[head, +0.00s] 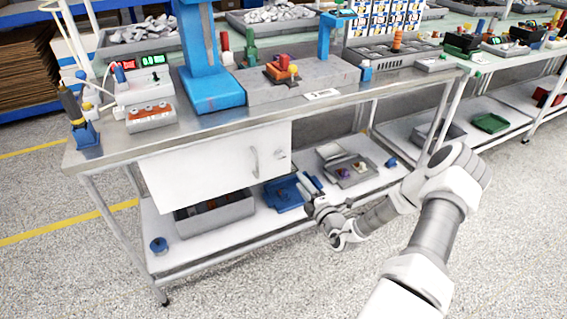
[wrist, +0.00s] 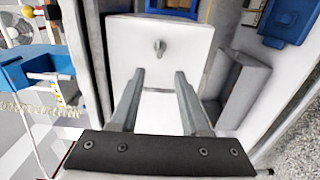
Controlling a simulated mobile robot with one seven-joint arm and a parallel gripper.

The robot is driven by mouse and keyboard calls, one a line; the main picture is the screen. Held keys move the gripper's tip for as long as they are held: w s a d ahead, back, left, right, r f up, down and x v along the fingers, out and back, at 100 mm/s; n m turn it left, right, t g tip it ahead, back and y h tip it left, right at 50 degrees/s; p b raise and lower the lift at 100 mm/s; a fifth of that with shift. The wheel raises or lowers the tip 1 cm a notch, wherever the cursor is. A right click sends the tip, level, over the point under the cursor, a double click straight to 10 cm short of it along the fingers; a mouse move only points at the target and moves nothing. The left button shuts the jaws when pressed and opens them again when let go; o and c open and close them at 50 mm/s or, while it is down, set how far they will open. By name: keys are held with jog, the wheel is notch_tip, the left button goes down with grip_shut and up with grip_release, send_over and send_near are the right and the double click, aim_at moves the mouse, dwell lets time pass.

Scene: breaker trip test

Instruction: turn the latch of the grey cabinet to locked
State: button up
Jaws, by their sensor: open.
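The grey cabinet (head: 205,168) hangs under the workbench top, and its pale front is shut. In the head view it has a curved handle (head: 254,160) and a small latch (head: 282,154) near its right edge. In the wrist view a pale panel (wrist: 190,40) carries a small grey latch (wrist: 160,47), which stands roughly upright in that picture. My gripper (wrist: 159,73) is open and empty. Its two fingertips lie below the latch in the picture, one to each side, apparently apart from it. In the head view my gripper (head: 309,190) is low, right of the cabinet.
A lower shelf (head: 290,228) under the cabinet holds a grey bin (head: 215,213), a blue fixture (head: 284,194) and a grey tray (head: 350,171). The bench top (head: 225,118) overhangs the cabinet. The floor in front is clear.

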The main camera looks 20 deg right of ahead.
aim_at(282, 158)
jog(key=w+b, duration=0.1)
jog(key=w, duration=0.3)
jog(key=w+b, duration=0.1)
jog(key=w, duration=0.3)
jog(key=w+b, duration=0.1)
jog(key=w, duration=0.3)
jog(key=shift+a+f, duration=0.1)
jog(key=shift+a, duration=0.15)
jog(key=shift+w, duration=0.65)
grip_shut()
